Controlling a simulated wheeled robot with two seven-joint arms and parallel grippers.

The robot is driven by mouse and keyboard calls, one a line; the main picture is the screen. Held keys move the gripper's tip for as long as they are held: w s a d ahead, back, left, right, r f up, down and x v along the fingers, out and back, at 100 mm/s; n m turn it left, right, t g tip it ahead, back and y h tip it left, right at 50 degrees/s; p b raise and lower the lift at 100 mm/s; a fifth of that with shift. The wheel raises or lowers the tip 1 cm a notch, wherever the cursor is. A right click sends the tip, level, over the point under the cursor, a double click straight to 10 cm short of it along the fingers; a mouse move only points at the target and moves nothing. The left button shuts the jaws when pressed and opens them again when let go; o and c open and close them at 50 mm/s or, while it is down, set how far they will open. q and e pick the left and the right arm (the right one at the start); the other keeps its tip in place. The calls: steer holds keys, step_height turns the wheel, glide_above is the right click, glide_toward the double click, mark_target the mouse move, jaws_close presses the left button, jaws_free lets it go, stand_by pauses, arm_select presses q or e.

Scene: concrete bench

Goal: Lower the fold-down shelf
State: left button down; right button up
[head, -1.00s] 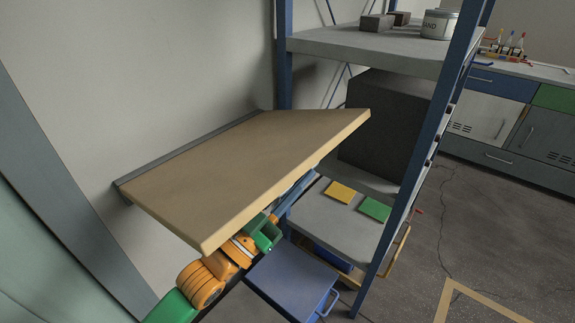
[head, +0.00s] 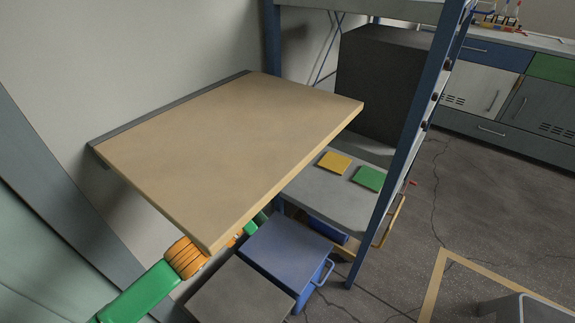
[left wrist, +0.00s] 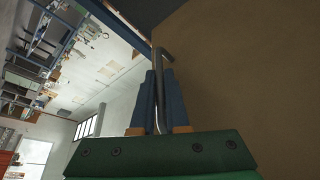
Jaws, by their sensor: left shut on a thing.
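The fold-down shelf (head: 225,145) is a tan wooden board hinged along a grey strip (head: 170,108) on the wall. It stands out from the wall, its top facing up; I cannot tell whether it is exactly level. My left arm reaches under its near corner, and the shelf hides most of that gripper in the head view. In the left wrist view my left gripper (left wrist: 159,73) has blue fingers shut on a thin metal rod (left wrist: 160,55) with a bent end, beside the shelf's brown underside (left wrist: 240,75). My right gripper is not in view.
A blue-framed rack (head: 395,165) stands right of the shelf, with a dark box (head: 380,85) and yellow (head: 335,162) and green (head: 369,178) pads on its lower grey board. A blue cabinet (head: 285,255) stands below the shelf. Open floor lies at right.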

arm_select(q)
steer(key=shift+f, duration=0.4)
steer(key=c, duration=0.9)
jaws_free()
steer(key=shift+r, duration=0.1)
steer(key=v, duration=0.7)
steer(key=shift+a+b, duration=0.15)
steer(key=shift+b, duration=0.25)
